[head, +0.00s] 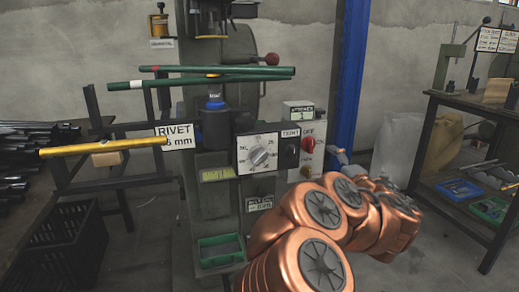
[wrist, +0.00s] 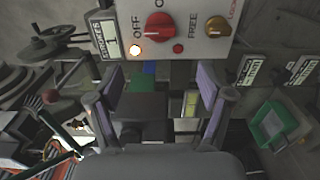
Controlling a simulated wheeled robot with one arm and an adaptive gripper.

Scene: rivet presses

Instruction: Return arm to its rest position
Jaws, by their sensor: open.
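My gripper (wrist: 153,88) is open and empty in the wrist view, with its two purple-grey fingers wide apart. It faces a control panel (wrist: 190,22) with a red knob (wrist: 160,26), an orange knob (wrist: 217,27) and a lit lamp beside "OFF". The fingers appear apart from the panel. In the head view my copper arm (head: 322,208) reaches up from the bottom right, towards the press. The gripper is mostly hidden behind the arm there. The red knob also shows in the head view (head: 308,144).
The rivet press (head: 215,125) stands at the centre, with green rods (head: 215,78) across it and a yellow rod (head: 103,147) on a rack at left. A black crate (head: 68,240) is low at left. A workbench (head: 470,100) and a blue post (head: 348,70) are at right.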

